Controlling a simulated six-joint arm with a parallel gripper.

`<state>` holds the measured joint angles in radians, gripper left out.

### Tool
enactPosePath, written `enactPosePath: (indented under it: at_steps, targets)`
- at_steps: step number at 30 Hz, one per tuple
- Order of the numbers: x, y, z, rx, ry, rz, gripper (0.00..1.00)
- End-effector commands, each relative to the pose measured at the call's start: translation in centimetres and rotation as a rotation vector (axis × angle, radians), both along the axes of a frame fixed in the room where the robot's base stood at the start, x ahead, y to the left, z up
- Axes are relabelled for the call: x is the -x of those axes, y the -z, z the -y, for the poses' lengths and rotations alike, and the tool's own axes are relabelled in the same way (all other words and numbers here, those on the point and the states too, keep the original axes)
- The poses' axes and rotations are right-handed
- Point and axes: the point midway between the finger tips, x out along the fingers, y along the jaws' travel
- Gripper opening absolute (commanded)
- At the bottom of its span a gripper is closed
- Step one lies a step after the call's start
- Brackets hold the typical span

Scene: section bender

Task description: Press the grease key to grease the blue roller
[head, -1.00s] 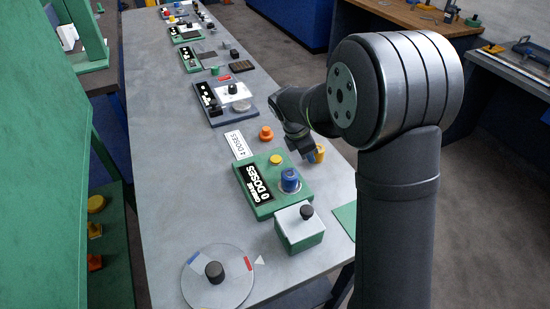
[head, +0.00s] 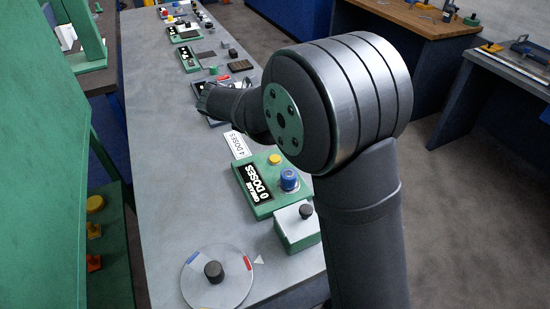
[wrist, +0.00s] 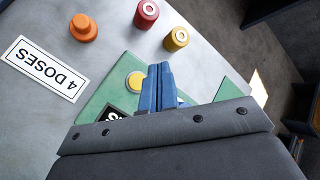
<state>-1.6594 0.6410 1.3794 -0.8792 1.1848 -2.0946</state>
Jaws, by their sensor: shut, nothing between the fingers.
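The green grease unit (head: 262,207) stands on the bench, its black display (head: 256,184) reading 0 DOSES. On it is a round yellow key (head: 275,159), also in the wrist view (wrist: 135,82). The blue roller (head: 289,179) stands upright on the unit beside the key; in the wrist view it is mostly hidden behind my fingers. My gripper (wrist: 159,68) is shut and empty, its blue fingers appearing close beside the yellow key. I cannot tell their height above it. In the head view the fingers cannot be made out.
A white card (wrist: 45,70) reads 4 DOSES. An orange knob (wrist: 83,28), a red roller (wrist: 146,14) and a yellow roller (wrist: 176,39) stand nearby. A white-topped green box (head: 297,228) and a round dial (head: 218,278) are in front.

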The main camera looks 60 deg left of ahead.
Motion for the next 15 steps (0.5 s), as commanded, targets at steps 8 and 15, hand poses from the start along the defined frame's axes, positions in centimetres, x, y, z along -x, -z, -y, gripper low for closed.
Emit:
enactPosePath:
  at_steps: [8,15]
  targets:
    - [0.0,2.0,0.0,0.003,0.001,-0.001,0.0]
    - [0.0,5.5,0.0,0.002,0.001,0.0,0.0]
